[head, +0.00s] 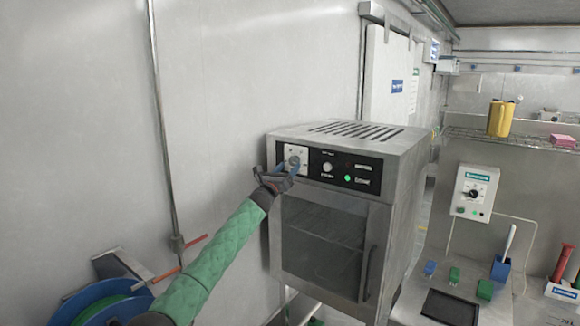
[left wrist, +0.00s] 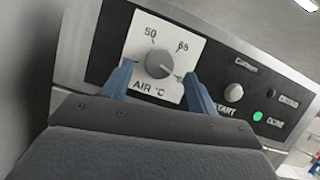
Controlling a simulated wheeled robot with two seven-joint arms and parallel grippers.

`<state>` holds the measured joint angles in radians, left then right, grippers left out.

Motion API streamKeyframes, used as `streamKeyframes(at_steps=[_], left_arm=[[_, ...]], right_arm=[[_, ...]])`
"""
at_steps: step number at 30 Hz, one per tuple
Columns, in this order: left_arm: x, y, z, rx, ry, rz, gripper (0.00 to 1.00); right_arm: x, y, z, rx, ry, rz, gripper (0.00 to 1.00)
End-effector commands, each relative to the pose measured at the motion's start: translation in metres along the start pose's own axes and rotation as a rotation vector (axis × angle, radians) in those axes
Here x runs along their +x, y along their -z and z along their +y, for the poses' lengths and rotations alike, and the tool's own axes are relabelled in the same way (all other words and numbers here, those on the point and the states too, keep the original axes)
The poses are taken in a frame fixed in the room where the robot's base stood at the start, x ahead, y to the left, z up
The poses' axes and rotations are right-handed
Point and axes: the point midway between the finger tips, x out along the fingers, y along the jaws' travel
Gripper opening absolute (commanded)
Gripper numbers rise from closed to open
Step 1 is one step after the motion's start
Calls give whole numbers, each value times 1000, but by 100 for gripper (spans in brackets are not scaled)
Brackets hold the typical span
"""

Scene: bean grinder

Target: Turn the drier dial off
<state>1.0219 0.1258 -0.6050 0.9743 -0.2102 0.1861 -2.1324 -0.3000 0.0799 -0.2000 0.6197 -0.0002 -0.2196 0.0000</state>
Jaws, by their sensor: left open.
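The drier (head: 345,225) is a grey metal cabinet with a glass door in the middle of the head view. Its dial (head: 294,161) is a round grey knob on a white plate at the left of the black panel. My left gripper (head: 278,170) is open in front of the dial. In the left wrist view its blue fingers (left wrist: 158,82) stand either side of the knob, with gaps to it. Contact cannot be told. My right gripper is not in view.
A start knob (left wrist: 234,93) and a lit green lamp (left wrist: 257,116) sit right of the dial. The drier door has a vertical handle (head: 368,272). A bench with a control box (head: 474,191) stands at right. A blue and green reel (head: 105,305) is at lower left.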

Motion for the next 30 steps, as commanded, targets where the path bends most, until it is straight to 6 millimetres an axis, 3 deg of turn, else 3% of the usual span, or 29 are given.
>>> streamKeyframes(at_steps=[6,17,24,30], left_arm=[[17,1,0,-1,0,1,59],[21,1,0,-1,-1,1,59],[21,1,0,-1,-1,0,16],[21,1,0,-7,-3,0,14]], right_arm=[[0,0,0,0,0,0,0],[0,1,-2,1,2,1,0],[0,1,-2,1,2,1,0],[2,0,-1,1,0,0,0]])
